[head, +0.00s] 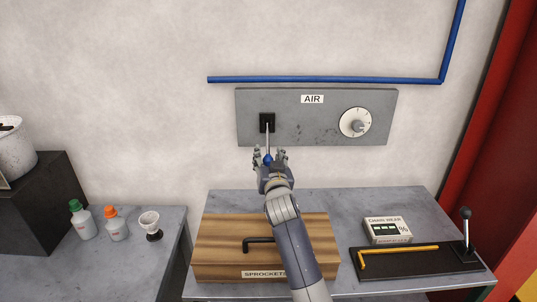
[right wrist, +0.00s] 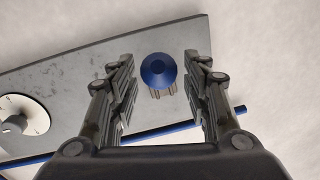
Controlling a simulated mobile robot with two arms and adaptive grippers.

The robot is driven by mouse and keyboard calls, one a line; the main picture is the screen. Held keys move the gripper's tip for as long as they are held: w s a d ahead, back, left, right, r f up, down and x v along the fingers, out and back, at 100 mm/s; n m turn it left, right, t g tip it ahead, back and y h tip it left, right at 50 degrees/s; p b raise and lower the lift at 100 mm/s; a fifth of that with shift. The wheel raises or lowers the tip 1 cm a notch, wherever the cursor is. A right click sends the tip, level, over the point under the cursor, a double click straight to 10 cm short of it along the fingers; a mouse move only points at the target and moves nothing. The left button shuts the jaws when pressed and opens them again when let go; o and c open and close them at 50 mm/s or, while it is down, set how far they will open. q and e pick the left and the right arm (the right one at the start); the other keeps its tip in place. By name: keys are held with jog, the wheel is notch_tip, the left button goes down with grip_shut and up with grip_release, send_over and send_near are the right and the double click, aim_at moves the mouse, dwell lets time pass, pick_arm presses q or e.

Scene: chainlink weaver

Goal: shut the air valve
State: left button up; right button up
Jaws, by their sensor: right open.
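In the right wrist view the blue knob (right wrist: 158,70) lies between the open fingers of the gripper (right wrist: 160,95), with gaps on both sides. My left gripper is not in view.
A white dial (head: 355,122) is on the panel's right. A blue pipe (head: 320,79) runs above. Below, a wooden SPROCKETS box (head: 220,250) stands on the grey bench, with a black tool base (head: 400,262) to its right. Bottles (head: 83,222) stand at left.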

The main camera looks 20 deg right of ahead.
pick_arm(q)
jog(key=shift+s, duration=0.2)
pick_arm(e)
jog(key=shift+w+r, duration=0.1)
jog(key=shift+w, duration=0.05)
grip_shut()
